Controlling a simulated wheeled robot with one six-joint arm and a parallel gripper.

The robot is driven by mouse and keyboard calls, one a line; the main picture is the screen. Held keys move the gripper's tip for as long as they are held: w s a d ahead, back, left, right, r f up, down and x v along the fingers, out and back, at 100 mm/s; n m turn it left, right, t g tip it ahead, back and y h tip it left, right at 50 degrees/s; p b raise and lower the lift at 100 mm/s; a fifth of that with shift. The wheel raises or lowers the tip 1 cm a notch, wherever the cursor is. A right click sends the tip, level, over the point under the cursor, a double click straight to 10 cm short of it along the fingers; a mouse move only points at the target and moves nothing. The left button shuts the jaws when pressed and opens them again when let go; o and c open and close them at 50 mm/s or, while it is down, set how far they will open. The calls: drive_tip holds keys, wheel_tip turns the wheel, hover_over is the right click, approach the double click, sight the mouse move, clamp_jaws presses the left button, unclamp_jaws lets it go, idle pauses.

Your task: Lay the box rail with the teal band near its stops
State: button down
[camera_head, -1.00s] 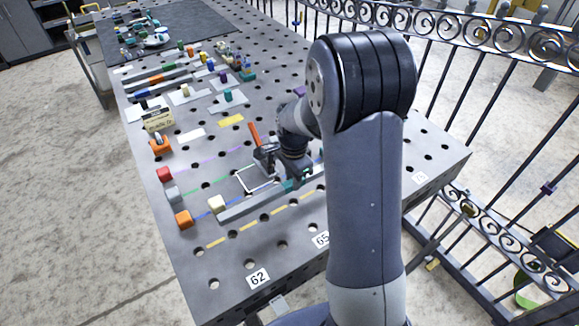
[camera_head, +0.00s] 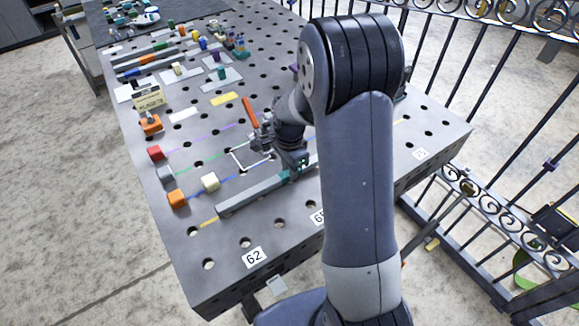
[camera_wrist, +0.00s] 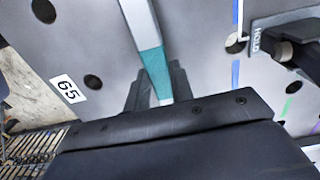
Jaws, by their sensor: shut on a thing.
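The box rail (camera_head: 252,192) is a long grey bar with a teal band (camera_head: 287,175). My gripper (camera_head: 294,168) is shut on it at the band. In the wrist view the teal band (camera_wrist: 154,72) sits between my two fingers (camera_wrist: 158,95), and the grey bar runs away from it. The rail hides most of a yellow dashed line (camera_head: 208,222), whose left end shows. I cannot tell whether the rail touches the table. An orange block (camera_head: 177,198) and a cream block (camera_head: 210,181) stand beyond its left end, apart from it. My arm hides its right end.
A grey block (camera_head: 166,174) and a red block (camera_head: 156,153) stand along the left edge. A clamp with an orange handle (camera_head: 250,112) and a white square outline (camera_head: 240,160) lie behind the rail. A HOLD label (camera_wrist: 258,40) shows close to my gripper. The perforated table (camera_head: 225,245) is clear in front.

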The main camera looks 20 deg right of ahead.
drive_tip(key=shift+f+b, duration=0.35)
idle(0.6)
drive_tip(key=c, duration=1.1)
unclamp_jaws()
drive_tip(key=shift+c, duration=0.2)
wheel_tip(320, 180, up, 11)
drive_tip(key=shift+b, duration=0.4)
drive_tip(key=shift+f, duration=0.15)
wheel_tip(320, 180, down, 11)
drive_tip(key=shift+r+p, duration=0.1)
drive_tip(key=shift+p, duration=0.35)
drive_tip(key=shift+r, duration=0.35)
drive_tip(key=shift+f, duration=0.15)
